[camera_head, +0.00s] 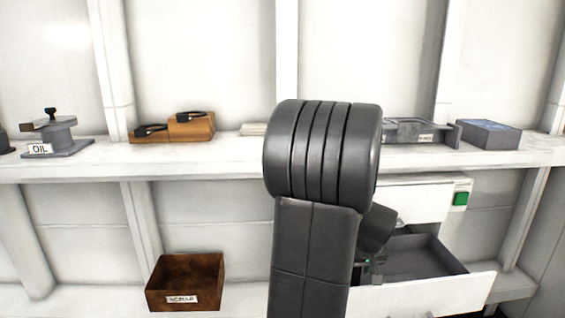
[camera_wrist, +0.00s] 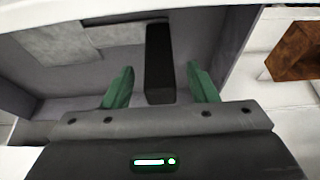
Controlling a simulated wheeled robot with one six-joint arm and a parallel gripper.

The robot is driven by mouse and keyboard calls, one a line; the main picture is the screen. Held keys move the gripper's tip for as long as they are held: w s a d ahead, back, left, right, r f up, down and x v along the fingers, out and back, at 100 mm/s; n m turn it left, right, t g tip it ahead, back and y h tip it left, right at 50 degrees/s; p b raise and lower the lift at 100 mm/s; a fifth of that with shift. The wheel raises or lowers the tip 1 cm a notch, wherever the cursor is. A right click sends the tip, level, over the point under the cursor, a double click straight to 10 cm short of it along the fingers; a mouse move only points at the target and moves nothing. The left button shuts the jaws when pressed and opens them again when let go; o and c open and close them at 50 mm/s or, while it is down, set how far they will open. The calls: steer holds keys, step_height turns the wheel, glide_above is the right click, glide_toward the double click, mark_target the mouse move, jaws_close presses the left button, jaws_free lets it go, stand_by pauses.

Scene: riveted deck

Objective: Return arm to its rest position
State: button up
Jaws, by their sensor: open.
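My gripper (camera_wrist: 160,82) is open, its two green fingers spread apart in the wrist view. It is over or inside the open drawer (camera_head: 470,292); the exact height is hard to tell. A dark, long block (camera_wrist: 159,65) shows between and beyond the fingers, apart from both. In the head view my arm fills the middle and bends down toward the drawer, and only a small green part of my gripper (camera_head: 368,265) shows beside it.
A shelf (camera_head: 80,165) runs across, with an OIL stand (camera_head: 55,135), a wooden stepped holder (camera_head: 175,128), a grey tray (camera_head: 408,130) and a blue-grey box (camera_head: 488,133). A rusty SCRAP bin (camera_head: 187,280) stands low left. A green button (camera_head: 460,199) is above the drawer.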

steer(key=x, duration=0.3)
steer(key=shift+w, duration=0.1)
steer(key=shift+r, duration=0.3)
steer(key=shift+f, duration=0.2)
